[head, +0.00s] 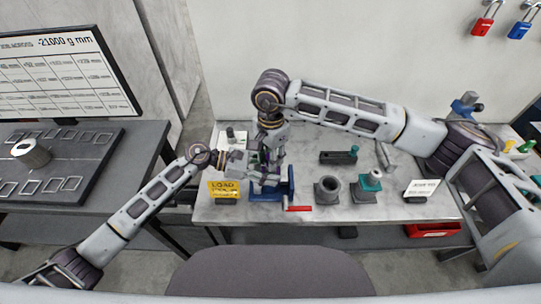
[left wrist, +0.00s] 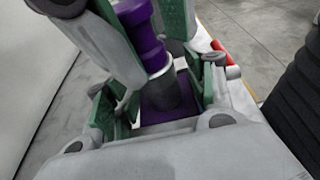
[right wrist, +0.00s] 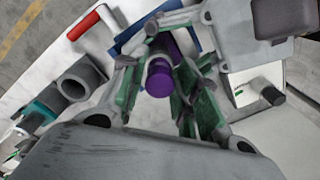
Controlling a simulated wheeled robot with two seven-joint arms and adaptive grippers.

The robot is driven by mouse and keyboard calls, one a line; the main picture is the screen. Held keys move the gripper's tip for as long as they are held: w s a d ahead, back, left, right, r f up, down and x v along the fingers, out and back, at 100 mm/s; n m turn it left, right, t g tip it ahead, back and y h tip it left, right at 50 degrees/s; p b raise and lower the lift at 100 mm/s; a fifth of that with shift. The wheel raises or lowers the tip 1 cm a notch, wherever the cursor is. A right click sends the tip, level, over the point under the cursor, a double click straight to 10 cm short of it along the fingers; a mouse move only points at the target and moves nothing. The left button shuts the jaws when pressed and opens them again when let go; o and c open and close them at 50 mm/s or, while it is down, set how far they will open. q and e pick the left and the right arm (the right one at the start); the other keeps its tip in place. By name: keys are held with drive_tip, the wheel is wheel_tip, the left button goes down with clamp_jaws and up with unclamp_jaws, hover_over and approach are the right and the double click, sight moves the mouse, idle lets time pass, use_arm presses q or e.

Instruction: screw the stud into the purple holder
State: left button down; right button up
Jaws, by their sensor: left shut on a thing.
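The blue vise (head: 289,186) stands near the bench's front edge, and my two grippers meet above it. My left gripper (head: 258,172) comes in from the left and is shut around a lower purple piece (left wrist: 166,118), which looks like the holder. A dark grey stud section (left wrist: 160,86) stands upright from it, with a purple cylinder (left wrist: 140,28) above. My right gripper (right wrist: 160,95) reaches down with its green-padded fingers on both sides of the purple cylinder (right wrist: 159,79). Whether the pads touch it is unclear. The lower joint is partly hidden by the fingers.
The red vise handle (head: 299,208) sticks out to the right. A grey ring-shaped fixture (head: 327,189), a teal-topped block (head: 371,181) and a dark tool (head: 339,157) stand right of the vise. A yellow sign (head: 224,189) is left, a white sign (head: 421,188) far right.

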clamp_jaws()
drive_tip(key=m, duration=0.3)
drive_tip(key=shift+m, duration=0.3)
drive_tip(key=m, duration=0.3)
drive_tip(key=shift+m, duration=0.4)
drive_tip(key=m, duration=0.7)
drive_tip(key=shift+w+m, duration=0.1)
drive_tip(key=shift+m, duration=0.3)
drive_tip(key=shift+o, duration=2.1)
unclamp_jaws()
